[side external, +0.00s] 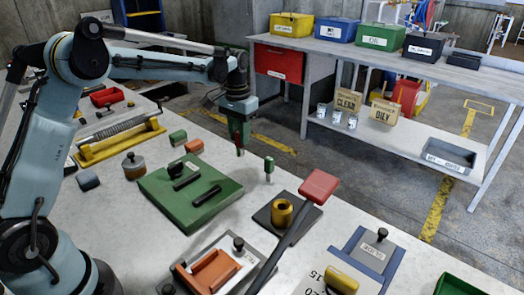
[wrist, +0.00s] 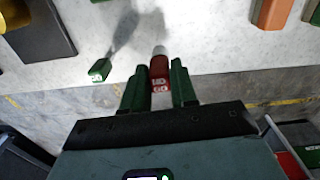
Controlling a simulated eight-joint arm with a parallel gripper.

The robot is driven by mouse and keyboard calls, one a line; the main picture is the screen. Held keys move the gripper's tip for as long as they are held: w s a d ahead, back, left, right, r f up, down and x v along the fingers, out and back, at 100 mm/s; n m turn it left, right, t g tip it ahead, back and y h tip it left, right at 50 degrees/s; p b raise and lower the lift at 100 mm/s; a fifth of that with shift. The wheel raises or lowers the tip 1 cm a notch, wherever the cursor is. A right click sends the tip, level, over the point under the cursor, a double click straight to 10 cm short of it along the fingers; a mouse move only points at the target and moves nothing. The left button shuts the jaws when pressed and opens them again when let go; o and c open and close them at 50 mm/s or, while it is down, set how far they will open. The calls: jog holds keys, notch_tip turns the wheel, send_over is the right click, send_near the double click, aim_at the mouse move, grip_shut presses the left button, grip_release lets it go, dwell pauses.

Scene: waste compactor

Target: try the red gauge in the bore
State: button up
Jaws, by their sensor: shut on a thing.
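My gripper (side external: 239,148) is above the white bench near its far edge. In the wrist view, its two green fingers (wrist: 158,90) are shut on the red gauge (wrist: 160,74), which has a pale tip and white lettering. In the side view the gauge is mostly hidden by the fingers. A green gauge (side external: 268,166) stands to the right of my gripper; it also shows in the wrist view (wrist: 100,70). The bore is in a brass ring (side external: 282,211) on a dark plate (side external: 265,216), nearer the camera; part of the ring shows in the wrist view (wrist: 15,14). The held gauge is apart from the ring.
A red-headed lever (side external: 319,187) slants beside the dark plate. A green plate with black handles (side external: 160,190) lies to the left. Orange (side external: 194,147) and green (side external: 178,137) blocks sit near the far edge. Beyond the bench are floor and a shelf table (side external: 415,72).

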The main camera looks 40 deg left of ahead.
jog(key=shift+r, duration=0.1)
notch_tip(320, 180, up, 12)
jog(key=s+d, duration=0.4)
jog(key=d, duration=0.7)
jog(key=s+d, duration=0.5)
jog(key=d, duration=0.6)
notch_tip(320, 180, down, 11)
jog(key=shift+w+a+r, duration=0.15)
jog(key=shift+w+a, duration=0.05)
jog(key=shift+a, duration=0.1)
jog(key=shift+f, duration=0.4)
dwell(1.8)
jog(key=shift+r, duration=0.1)
dwell(0.5)
jog(key=shift+r, duration=0.35)
